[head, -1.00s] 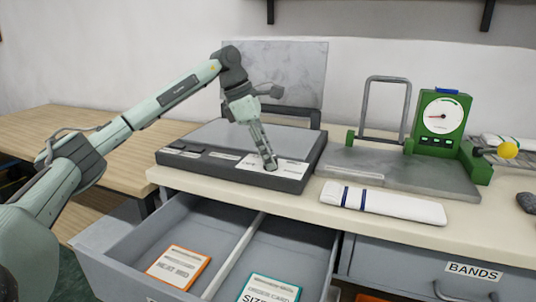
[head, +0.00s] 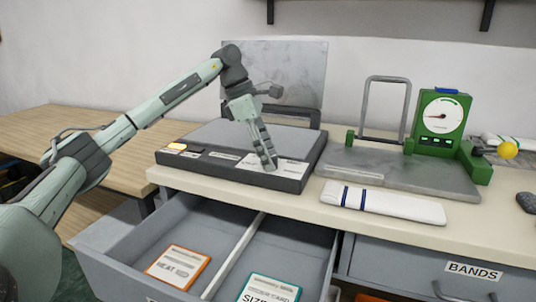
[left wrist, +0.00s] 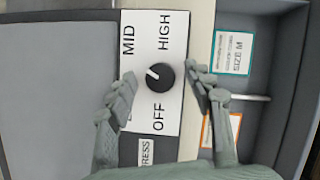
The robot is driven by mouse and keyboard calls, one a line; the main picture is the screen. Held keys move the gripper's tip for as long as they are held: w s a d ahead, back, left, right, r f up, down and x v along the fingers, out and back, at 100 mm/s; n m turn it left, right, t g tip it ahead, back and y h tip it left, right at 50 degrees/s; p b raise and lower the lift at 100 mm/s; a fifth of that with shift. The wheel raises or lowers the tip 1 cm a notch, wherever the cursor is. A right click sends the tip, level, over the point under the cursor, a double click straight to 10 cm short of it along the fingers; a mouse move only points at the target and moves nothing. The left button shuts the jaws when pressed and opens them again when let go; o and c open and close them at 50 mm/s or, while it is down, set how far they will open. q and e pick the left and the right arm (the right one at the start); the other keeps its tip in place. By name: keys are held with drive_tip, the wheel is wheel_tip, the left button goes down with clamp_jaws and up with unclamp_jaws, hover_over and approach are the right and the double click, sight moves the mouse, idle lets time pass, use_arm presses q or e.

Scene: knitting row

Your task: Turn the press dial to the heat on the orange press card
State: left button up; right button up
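The press (head: 300,172) is a dark flat unit with its grey lid raised behind. In the left wrist view its black dial (left wrist: 159,77) sits on a white plate marked MID, HIGH and OFF; another label is hidden by a finger. The dial's white mark points up and left, towards the MID side. My left gripper (head: 269,165) is at the plate; its open fingers (left wrist: 163,88) stand on either side of the dial, with gaps showing. The orange press card (head: 178,267) lies in the open drawer; it reads HEAT, the rest now unclear. My right gripper is not in view.
A teal-edged size card (head: 270,289) lies in the drawer's other compartment (head: 235,255). Right of the press are a green gauge device (head: 441,115) on a grey base and a white band (head: 385,204). The drawer sticks out below the counter front.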

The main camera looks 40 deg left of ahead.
use_arm(q)
drive_tip(key=v, duration=1.2)
idle(0.4)
